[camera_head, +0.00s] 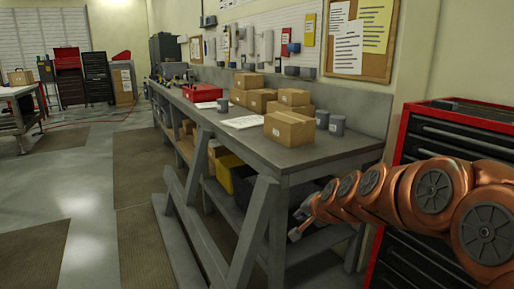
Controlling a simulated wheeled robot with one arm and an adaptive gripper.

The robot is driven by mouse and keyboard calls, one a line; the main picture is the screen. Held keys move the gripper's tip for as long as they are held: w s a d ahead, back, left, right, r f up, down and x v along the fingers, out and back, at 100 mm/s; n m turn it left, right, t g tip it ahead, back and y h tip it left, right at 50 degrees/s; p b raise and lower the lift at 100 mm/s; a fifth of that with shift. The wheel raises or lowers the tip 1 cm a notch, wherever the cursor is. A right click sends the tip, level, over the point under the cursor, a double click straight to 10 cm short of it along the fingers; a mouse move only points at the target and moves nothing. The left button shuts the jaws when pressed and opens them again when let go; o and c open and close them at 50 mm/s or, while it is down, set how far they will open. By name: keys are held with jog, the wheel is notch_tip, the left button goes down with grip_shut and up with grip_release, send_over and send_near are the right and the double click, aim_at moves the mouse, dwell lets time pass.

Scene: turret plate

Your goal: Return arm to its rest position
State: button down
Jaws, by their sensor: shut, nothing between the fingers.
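My copper-coloured arm reaches in from the right edge, stretched to the left in front of the red and black tool cabinet. My gripper (295,234) is at the arm's left end, beside the near right end of the workbench and lower than its top. It is small in the picture. It is shut, with nothing seen in it.
The grey workbench (340,154) bears cardboard boxes (289,128), grey cups (337,125) and a red toolbox (202,92). Its slanted legs (250,232) stand close to my gripper. The tool cabinet (455,137) is behind my arm. Open floor (70,215) lies to the left.

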jog(key=s+d+r+n+g+h+p, duration=0.1)
jog(key=s+d+r+n+g+p, duration=0.1)
jog(key=s, duration=1.2)
jog(key=s+d+r+n+g+h+p, duration=0.1)
jog(key=s+g+p, duration=0.4)
jog(key=s, duration=1)
jog(key=s+d+r+n+g+h+p, duration=0.1)
jog(key=s+d+r+n+g+p, duration=0.1)
jog(key=s, duration=1.3)
jog(key=r+n+g+p, duration=0.1)
jog(key=n+g+p, duration=0.1)
jog(key=n+p, duration=0.1)
jog(key=shift+d+r+p, duration=0.2)
jog(key=shift+d+p, duration=0.15)
jog(key=shift+p, duration=0.05)
